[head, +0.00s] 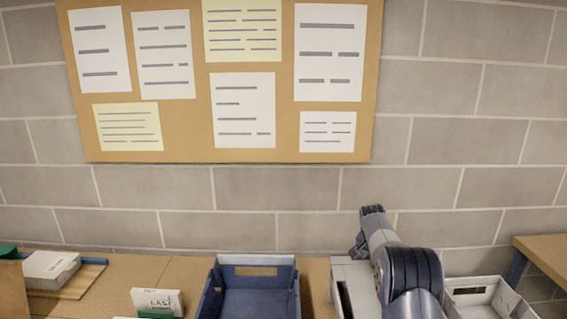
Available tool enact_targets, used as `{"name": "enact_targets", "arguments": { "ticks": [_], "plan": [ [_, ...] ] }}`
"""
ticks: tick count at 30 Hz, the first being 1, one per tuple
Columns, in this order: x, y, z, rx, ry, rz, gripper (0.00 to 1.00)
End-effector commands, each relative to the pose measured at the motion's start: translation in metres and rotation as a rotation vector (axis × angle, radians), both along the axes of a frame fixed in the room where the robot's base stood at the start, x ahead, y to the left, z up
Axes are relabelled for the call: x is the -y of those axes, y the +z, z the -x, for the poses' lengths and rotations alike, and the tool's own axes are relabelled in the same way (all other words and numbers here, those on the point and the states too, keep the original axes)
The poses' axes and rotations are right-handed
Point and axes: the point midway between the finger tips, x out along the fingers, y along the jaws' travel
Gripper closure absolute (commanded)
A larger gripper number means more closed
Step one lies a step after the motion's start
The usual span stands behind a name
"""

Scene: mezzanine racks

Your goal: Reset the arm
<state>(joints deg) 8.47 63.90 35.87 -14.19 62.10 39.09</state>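My arm, in grey and dark blue, reaches up from the lower right of the head view and points towards the wall. Its far end (372,212) is small and dark, in front of the block wall. I cannot make out separate fingers there or whether they are apart. Nothing clearly hangs from or sits in the arm's end.
A blue bin (252,263) stands on the wooden bench (140,268). Light grey bins (350,268) (490,290) stand near my arm. A small labelled box (158,301) and a white box (50,268) are at left. A corkboard (190,125) hangs on the wall.

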Motion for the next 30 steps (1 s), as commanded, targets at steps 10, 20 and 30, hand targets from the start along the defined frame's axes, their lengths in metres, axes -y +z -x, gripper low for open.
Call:
{"name": "enact_targets", "arguments": {
  "ticks": [10,20,30],
  "plan": [
    [0.0024,0.0008,0.0012,0.001,0.232,-0.001,0.24],
    [0.0035,0.0005,0.0017,0.0,0.44,-0.001,0.24],
    [0.005,0.0006,0.0019,0.001,0.648,-0.001,0.24]
  ]
}}
